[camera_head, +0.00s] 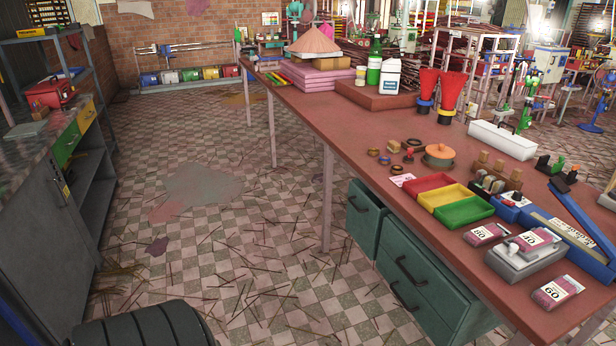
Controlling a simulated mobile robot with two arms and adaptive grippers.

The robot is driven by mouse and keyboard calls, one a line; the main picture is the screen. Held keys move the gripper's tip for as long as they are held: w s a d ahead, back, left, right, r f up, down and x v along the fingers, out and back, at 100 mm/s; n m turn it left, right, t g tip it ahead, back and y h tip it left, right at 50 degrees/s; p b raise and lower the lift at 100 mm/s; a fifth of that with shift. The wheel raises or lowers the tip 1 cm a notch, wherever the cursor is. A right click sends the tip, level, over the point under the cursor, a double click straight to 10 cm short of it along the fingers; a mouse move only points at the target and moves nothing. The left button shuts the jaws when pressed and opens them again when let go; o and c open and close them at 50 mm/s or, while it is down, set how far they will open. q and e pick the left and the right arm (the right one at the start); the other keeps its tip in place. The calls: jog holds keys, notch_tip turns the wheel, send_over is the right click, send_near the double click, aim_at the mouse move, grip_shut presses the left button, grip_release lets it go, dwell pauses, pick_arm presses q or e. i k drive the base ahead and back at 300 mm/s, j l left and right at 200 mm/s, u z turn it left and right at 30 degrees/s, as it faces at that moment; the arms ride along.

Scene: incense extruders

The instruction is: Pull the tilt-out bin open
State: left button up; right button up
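Under the long red-brown table is a teal cabinet. I cannot tell which of these is the tilt-out bin. Neither of my grippers is in view.
The red-brown table (320,118) carries trays, packets, bottles and red funnels. A grey bench with open shelves (92,185) and a grey cupboard door (45,230) stands left. The checkered floor (240,225) between is open, strewn with thin sticks.

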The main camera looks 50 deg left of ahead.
aim_at(372, 217)
jog(key=u, duration=1.3)
jog(key=i+j, duration=0.25)
jog(key=i, duration=0.1)
